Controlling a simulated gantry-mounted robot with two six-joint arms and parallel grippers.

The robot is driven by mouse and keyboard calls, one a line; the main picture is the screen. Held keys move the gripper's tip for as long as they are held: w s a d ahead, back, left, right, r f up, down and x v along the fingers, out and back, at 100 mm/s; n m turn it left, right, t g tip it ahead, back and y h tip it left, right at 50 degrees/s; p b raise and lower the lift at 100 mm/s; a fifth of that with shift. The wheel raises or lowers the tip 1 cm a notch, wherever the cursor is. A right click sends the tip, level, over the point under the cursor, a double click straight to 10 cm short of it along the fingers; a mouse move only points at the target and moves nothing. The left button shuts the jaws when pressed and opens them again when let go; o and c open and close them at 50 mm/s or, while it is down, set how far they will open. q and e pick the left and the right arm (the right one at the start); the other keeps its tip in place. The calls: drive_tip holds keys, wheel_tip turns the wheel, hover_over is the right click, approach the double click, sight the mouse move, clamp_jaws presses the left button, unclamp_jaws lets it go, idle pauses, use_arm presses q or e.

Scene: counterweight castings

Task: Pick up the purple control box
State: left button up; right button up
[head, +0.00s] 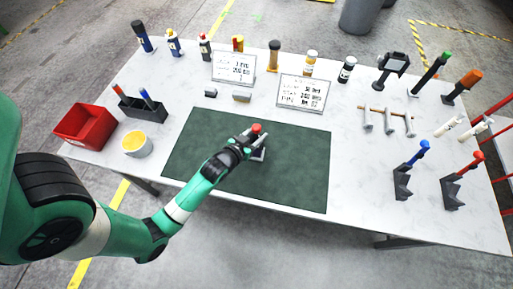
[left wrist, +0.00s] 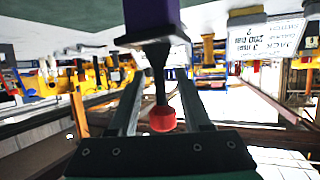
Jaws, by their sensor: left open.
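The purple control box (head: 258,154) stands on the dark green mat (head: 205,150), partly hidden by my left gripper (head: 254,139). Its red knob (head: 257,128) shows above the fingers. In the left wrist view, which looks upside down, the purple box (left wrist: 151,17) is at the top, with a dark stem (left wrist: 158,72) leading to the red knob (left wrist: 162,119). My left gripper (left wrist: 160,88) is open, with one finger on each side of the stem and gaps between. My right gripper is in neither view.
A yellow-rimmed cup (head: 136,145), red bin (head: 86,126) and dark pen holder (head: 143,109) stand left of the mat. Two sign boards (head: 233,68) (head: 303,93) stand behind it. Stands with coloured handles (head: 409,171) are at the right. The mat around the box is clear.

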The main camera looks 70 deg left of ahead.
use_arm(q)
clamp_jaws()
drive_tip(key=shift+r, duration=0.15)
idle(1.2)
